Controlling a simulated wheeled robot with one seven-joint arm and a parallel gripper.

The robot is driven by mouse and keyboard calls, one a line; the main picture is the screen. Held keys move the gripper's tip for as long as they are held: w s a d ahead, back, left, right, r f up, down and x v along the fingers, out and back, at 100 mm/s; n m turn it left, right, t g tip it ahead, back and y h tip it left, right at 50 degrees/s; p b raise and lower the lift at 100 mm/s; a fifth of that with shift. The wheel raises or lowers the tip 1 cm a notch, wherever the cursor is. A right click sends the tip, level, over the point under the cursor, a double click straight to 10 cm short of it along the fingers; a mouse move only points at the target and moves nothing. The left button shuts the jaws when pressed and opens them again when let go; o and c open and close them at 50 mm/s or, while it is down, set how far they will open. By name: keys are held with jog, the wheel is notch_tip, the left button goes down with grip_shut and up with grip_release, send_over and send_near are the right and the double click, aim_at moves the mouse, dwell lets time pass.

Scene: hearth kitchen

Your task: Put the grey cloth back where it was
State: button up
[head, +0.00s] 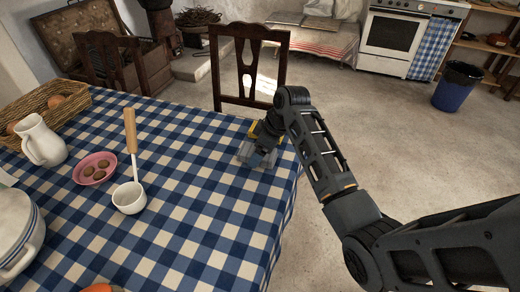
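My gripper (258,157) points down at the right part of the checked table, near its far right corner. It is at or just above the tabletop. Its fingers are small and partly hidden by my wrist, so I cannot tell whether they are open or shut. A grey-blue patch shows at the fingertips; I cannot tell whether it is the grey cloth or part of the gripper. No other grey cloth can be made out clearly in the head view.
The table (200,215) holds a white jug (42,142), wicker basket (62,104), pink plate (83,174), white cup (129,198), wooden-handled utensil (131,140) and white pot (14,235). A wooden chair (247,93) stands behind. A blue bin (456,90) stands far right.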

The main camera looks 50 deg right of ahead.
jog(key=shift+o, duration=0.8)
jog(key=shift+r, duration=0.25)
jog(key=v, duration=1.1)
jog(key=shift+r, duration=0.4)
